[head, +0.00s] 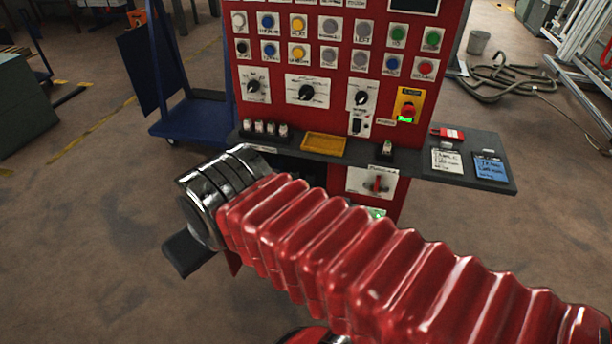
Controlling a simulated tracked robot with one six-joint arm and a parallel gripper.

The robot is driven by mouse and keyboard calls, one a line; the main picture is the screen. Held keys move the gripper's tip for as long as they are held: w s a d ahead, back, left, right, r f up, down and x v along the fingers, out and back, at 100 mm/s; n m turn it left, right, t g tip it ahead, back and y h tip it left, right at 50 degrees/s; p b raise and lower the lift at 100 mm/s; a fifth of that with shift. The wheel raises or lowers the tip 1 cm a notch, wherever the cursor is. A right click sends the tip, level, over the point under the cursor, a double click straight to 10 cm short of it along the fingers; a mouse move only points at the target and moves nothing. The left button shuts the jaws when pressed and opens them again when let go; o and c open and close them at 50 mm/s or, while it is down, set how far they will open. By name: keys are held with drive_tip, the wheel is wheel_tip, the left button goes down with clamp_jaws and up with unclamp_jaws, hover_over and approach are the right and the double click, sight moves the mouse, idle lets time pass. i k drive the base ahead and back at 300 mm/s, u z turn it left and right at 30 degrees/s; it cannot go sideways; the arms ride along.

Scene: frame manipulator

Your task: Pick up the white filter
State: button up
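Several small white-topped dark pieces (258,128) stand in a row on the left of the dark shelf of the red panel. A single similar piece (386,148) stands on a dark base right of the yellow tray. I cannot tell which of these, if any, is the white filter. My gripper (187,253) shows only as a dark block at the end of my red arm, below the metal wrist, in front of and lower left of the shelf. Its fingers are mostly hidden, and I cannot tell whether it holds anything.
The dark shelf (410,161) carries a yellow tray (324,144), a red-and-white item (448,133) and two labelled cards. A red emergency button (407,109) is on the panel above. A blue cart (195,118) stands left; hoses (500,85) lie at right.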

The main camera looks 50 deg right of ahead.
sight(293, 170)
drive_tip(key=z, duration=0.05)
drive_tip(key=i, duration=1)
